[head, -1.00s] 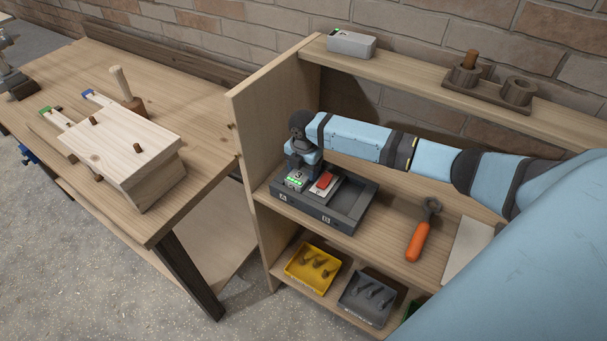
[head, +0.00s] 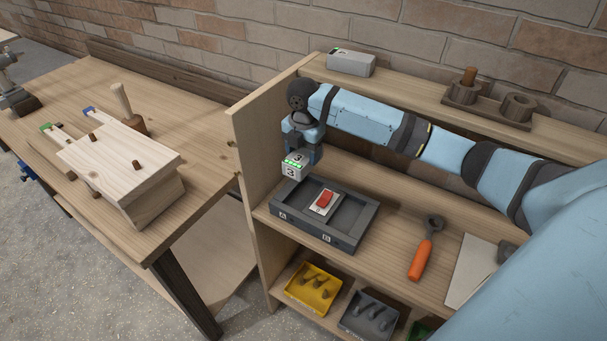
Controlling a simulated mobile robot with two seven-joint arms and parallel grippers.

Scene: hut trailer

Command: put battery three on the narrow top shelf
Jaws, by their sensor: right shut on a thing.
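Battery three (head: 292,166) is a light grey block with a green light strip and the number 3 on it. My right gripper (head: 301,150) is shut on it and holds it above the dark charger tray (head: 345,240), clear of it. The tray sits on the middle shelf, with bays marked A and B and a red switch (head: 325,199) between them. The narrow top shelf (head: 420,100) runs along the brick wall. Another grey battery-like block (head: 351,62) with a green mark stands at its left end. My left gripper is not in view.
A dark holder (head: 490,101) with round posts stands on the top shelf to the right. An orange-handled tool (head: 420,260) and a pale sheet (head: 472,268) lie on the middle shelf. Yellow (head: 314,287) and grey (head: 369,315) bins stand below. The shelf's left side panel (head: 262,150) is close to my gripper.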

